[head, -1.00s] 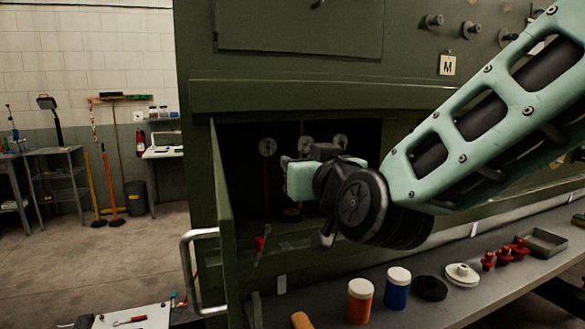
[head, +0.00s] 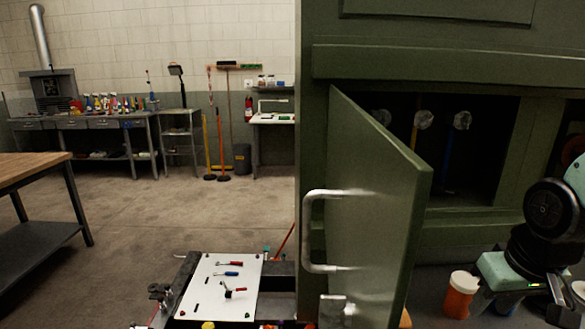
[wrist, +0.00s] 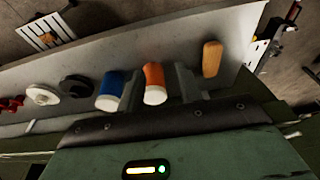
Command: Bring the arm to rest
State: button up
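My arm shows only in part at the right edge of the head view, with its dark joint (head: 549,209) and mint-green links. My gripper (head: 548,292) hangs low there, over the grey shelf beside the orange bottle (head: 461,293). Its fingers are partly cut off and dark, so I cannot tell whether they are open. I see nothing held.
The green cabinet door (head: 370,205) stands open with its metal handle (head: 309,230). In the wrist view the shelf carries the orange bottle (wrist: 154,83), a blue bottle (wrist: 112,88) and a wooden handle (wrist: 212,58). A white tool board (head: 220,290) lies front left.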

jog(key=s+a+r+n+g, duration=0.1)
jog(key=s+a+n, duration=0.3)
jog(key=a, duration=0.5)
jog(key=s+a+r+n+g, duration=0.1)
jog(key=s+a+n+g, duration=0.1)
jog(key=s+a, duration=0.7)
jog(key=shift+s+n+y, duration=0.3)
jog(key=shift+n, duration=0.6)
